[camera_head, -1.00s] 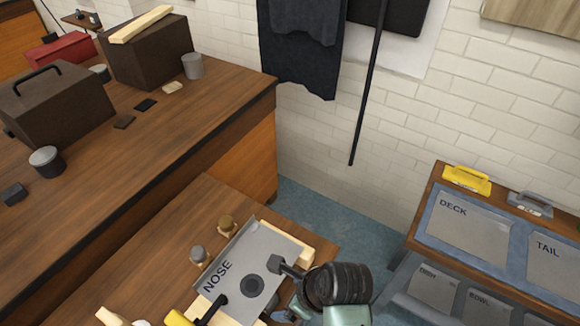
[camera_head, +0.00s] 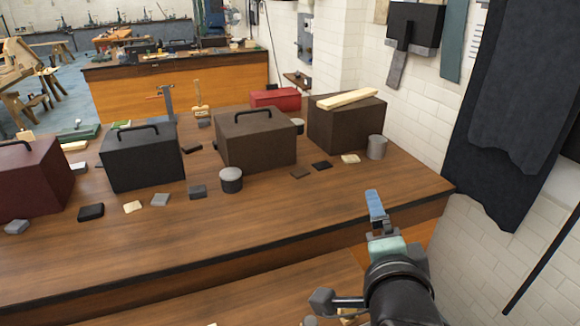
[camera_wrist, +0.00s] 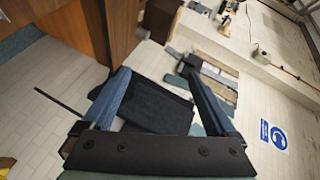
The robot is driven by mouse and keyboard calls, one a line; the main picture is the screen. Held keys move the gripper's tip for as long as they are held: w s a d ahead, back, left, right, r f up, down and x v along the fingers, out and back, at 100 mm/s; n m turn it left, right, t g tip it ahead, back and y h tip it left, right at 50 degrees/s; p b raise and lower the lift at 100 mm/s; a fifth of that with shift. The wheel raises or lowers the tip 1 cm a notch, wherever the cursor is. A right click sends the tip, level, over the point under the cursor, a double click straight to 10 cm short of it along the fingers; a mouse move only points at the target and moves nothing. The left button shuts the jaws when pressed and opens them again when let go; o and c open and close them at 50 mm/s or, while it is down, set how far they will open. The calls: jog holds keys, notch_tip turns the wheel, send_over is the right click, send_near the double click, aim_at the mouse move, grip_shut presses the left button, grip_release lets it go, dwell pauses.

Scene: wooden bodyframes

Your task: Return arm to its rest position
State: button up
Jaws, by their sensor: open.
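My gripper (camera_head: 376,205) is raised at the lower right of the head view, its blue fingers pointing up the picture in front of the bench edge. In the wrist view my gripper (camera_wrist: 157,77) has its two blue fingers spread apart. Nothing is held between them. Dark cloth on the wall shows behind the gap, apart from the fingers. In the head view I cannot make out the two fingers separately.
A long wooden bench (camera_head: 270,225) holds a brown toolbox (camera_head: 255,140), a black toolbox (camera_head: 142,158), a dark box (camera_head: 345,122) and several small blocks. Dark cloths (camera_head: 490,160) hang on the white brick wall at right. An orange-fronted bench (camera_head: 180,90) stands farther back.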

jog(key=a+r+n+t, duration=0.2)
jog(key=r+n, duration=0.1)
jog(key=r, duration=0.4)
jog(key=a+r+n+t, duration=0.2)
jog(key=a+r, duration=0.1)
jog(key=r, duration=0.3)
jog(key=s+a+r+n+t, duration=0.2)
jog(key=s+r+n+t, duration=0.1)
jog(key=r, duration=0.4)
jog(key=s+a+r+n+t+y, duration=0.1)
jog(key=s+a+r+n+t, duration=0.1)
jog(key=r, duration=0.5)
jog(key=s+a+r+n+t+y, duration=0.1)
jog(key=s+a+r+n+t, duration=0.2)
jog(key=s+r+n, duration=0.3)
jog(key=shift+s+a+r+t, duration=0.3)
jog(key=shift+s+a+r, duration=0.35)
jog(key=shift+s+r, duration=0.15)
